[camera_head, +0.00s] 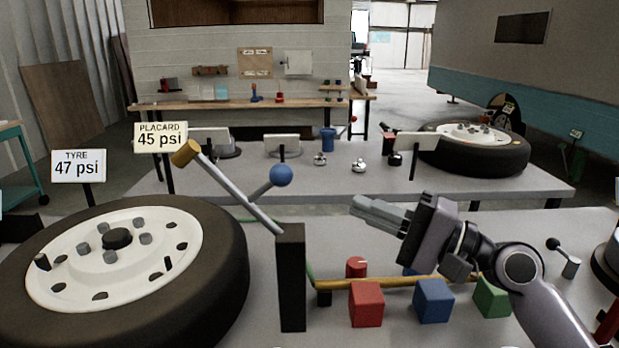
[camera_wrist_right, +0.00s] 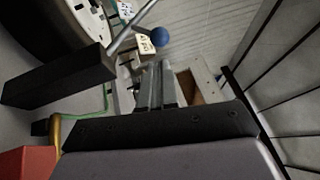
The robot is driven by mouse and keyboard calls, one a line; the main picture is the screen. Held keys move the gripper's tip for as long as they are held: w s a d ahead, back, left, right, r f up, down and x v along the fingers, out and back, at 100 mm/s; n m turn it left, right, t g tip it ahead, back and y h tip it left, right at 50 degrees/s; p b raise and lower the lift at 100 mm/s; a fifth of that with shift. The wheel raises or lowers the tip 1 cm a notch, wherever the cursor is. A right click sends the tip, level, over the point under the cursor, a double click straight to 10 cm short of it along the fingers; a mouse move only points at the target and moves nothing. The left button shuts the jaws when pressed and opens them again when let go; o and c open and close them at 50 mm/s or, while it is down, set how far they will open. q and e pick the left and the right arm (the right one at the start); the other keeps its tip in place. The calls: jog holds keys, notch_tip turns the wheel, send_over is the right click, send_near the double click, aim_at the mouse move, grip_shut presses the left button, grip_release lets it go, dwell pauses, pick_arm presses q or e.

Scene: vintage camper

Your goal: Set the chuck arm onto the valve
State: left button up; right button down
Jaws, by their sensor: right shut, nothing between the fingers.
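The chuck arm (camera_head: 232,183) is a grey rod with a brass-coloured end (camera_head: 185,153), raised and tilted up to the left from a black post (camera_head: 291,278). A blue ball handle (camera_head: 281,175) branches from it. The ball also shows in the wrist view (camera_wrist_right: 160,37). The wheel (camera_head: 60,262) lies flat at left, below the raised brass end. A small dark stub on its rim (camera_head: 168,264) may be the valve; I cannot tell for sure. My right gripper (camera_head: 354,207) is shut and empty, right of the ball and apart from it. My left gripper is not in view.
Red (camera_head: 366,303), blue (camera_head: 433,301) and green (camera_head: 492,297) blocks sit along a yellow hose (camera_head: 400,282) below my right gripper. A "45 psi" placard (camera_head: 160,137) and a "47 psi" sign (camera_head: 78,165) stand behind the wheel. A second table (camera_head: 330,185) stands behind.

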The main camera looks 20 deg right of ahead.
aim_at(291, 179)
jog(key=p+x, duration=0.2)
jog(key=x, duration=0.7)
jog(key=shift+w+a+r+p, duration=0.2)
jog(key=shift+w+p, duration=0.1)
jog(key=shift+p, duration=0.1)
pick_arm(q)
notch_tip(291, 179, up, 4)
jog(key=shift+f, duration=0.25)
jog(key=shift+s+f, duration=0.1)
pick_arm(e)
jog(key=shift+w+f, duration=0.1)
